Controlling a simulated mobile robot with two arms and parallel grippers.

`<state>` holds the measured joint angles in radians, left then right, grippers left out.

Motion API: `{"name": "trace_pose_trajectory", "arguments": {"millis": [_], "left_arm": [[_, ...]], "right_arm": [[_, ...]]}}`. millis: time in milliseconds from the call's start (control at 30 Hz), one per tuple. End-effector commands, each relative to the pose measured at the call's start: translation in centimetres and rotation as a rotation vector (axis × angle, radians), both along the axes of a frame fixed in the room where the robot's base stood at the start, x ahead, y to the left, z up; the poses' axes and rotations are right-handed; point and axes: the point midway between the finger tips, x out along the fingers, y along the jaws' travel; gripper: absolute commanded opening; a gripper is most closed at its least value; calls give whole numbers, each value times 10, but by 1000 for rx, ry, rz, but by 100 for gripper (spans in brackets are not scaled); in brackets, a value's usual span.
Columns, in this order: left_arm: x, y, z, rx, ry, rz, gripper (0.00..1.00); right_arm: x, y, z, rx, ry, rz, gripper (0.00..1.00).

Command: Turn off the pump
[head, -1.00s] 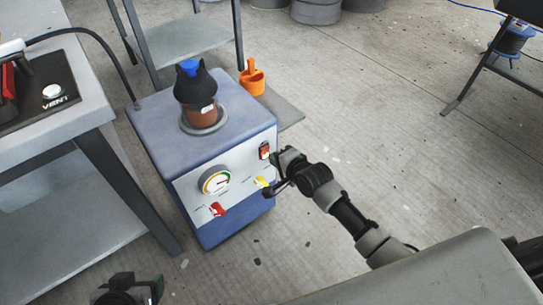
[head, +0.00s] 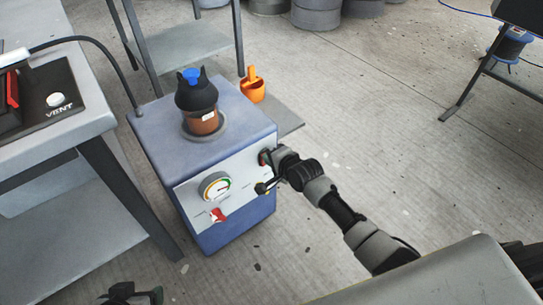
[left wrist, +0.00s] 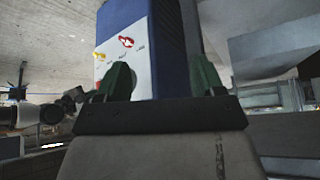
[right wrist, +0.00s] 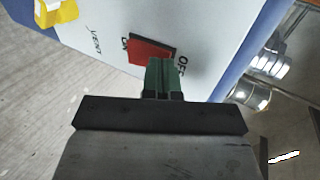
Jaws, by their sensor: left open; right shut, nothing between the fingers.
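The pump (head: 225,130) is a blue box with a pale front panel on the floor. Its panel carries a round gauge (head: 215,186), a red lever (head: 218,215), a yellow lever (head: 262,188) and a red rocker switch (right wrist: 150,52). ON and OFF are printed at the switch's two ends. My right gripper (right wrist: 163,64) is shut and empty, its tips at the switch's OFF end; I cannot tell whether they touch. It hides most of the switch in the head view. My left gripper (left wrist: 163,78) is open and empty, low before the pump.
A black-topped bottle (head: 197,105) stands on the pump, with an orange cup (head: 252,86) behind. A workbench (head: 70,145) with a vent panel stands at left, its hose running towards the pump. The floor to the right is mostly clear.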

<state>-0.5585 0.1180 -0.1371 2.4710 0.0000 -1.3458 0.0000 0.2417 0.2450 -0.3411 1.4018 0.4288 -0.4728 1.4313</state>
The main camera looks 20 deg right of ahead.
Motion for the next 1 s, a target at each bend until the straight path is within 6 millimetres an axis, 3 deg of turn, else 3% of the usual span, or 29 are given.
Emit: {"name": "trace_pose_trajectory", "arguments": {"millis": [267,733,1000], "left_arm": [[1,0,-1,-1,-6,0,68],[-19,6,-10,25,116,10,68],[-30,10,-1,39,184,15,68]], "right_arm": [[0,0,0,1,-3,0,0],[0,0,0,1,-4,0,0],[0,0,11,2,-3,0,0]]}}
